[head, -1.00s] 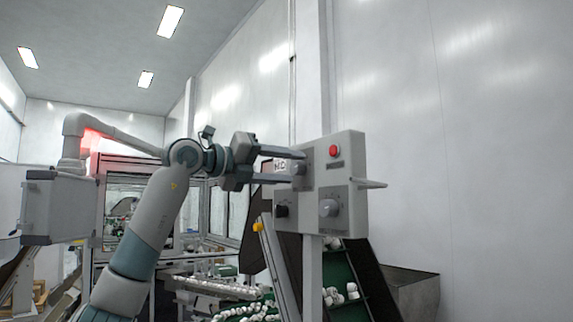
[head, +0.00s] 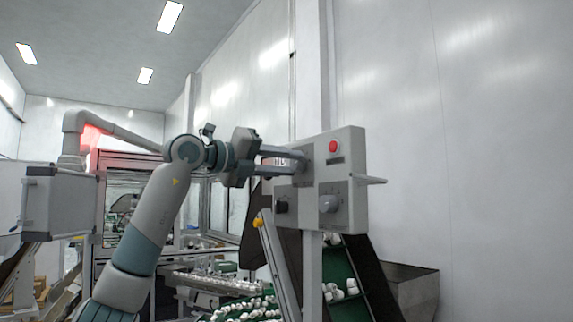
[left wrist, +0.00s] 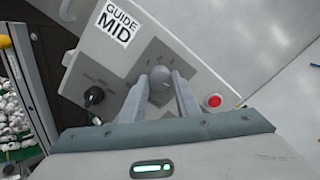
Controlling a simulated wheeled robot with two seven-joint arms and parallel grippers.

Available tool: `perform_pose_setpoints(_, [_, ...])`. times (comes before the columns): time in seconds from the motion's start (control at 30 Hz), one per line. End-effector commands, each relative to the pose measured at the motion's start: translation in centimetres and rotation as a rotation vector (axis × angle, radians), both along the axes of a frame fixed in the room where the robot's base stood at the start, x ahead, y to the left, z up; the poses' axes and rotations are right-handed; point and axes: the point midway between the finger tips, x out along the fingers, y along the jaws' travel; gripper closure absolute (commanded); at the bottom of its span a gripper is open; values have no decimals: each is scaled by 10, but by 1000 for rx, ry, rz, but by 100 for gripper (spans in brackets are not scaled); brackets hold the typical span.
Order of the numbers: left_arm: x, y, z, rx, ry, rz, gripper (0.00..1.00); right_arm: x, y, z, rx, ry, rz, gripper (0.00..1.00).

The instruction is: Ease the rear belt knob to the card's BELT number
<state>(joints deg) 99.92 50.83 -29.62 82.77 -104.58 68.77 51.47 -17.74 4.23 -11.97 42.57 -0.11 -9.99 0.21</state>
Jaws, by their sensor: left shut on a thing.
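A grey control box (head: 349,180) stands on a post at the centre of the head view. My left gripper (head: 299,162) reaches it from the left, jaws shut on the box's upper-left knob. In the left wrist view, that round grey knob (left wrist: 160,77) sits between the fingertips on a darker square plate (left wrist: 147,62); its scale and label are not readable. A white card (left wrist: 118,22) beside it reads "GUIDE MID"; no BELT line shows. It also shows in the head view (head: 281,163), partly covered by the fingers. My right gripper is out of view.
A red button (head: 333,147) is close right of the held knob. A black knob (head: 281,206) and another grey knob (head: 328,204) are lower on the box. A rod (head: 372,181) sticks out at right. A green conveyor (head: 340,268) with white caps runs behind.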

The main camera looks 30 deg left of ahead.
Motion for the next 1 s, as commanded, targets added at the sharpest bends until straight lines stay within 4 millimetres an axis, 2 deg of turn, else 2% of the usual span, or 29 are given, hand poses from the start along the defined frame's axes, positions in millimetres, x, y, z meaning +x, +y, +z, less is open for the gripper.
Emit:
perform_pose_setpoints(0.27, [0, 0, -1, -142, 59, -1, 93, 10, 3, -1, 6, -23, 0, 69])
perform_pose_setpoints(0.73, [0, 0, -1, -536, 222, 0, 93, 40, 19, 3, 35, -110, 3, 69])
perform_pose_setpoints(1.0, [0, 0, -2, -774, 320, -1, 93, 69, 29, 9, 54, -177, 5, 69])
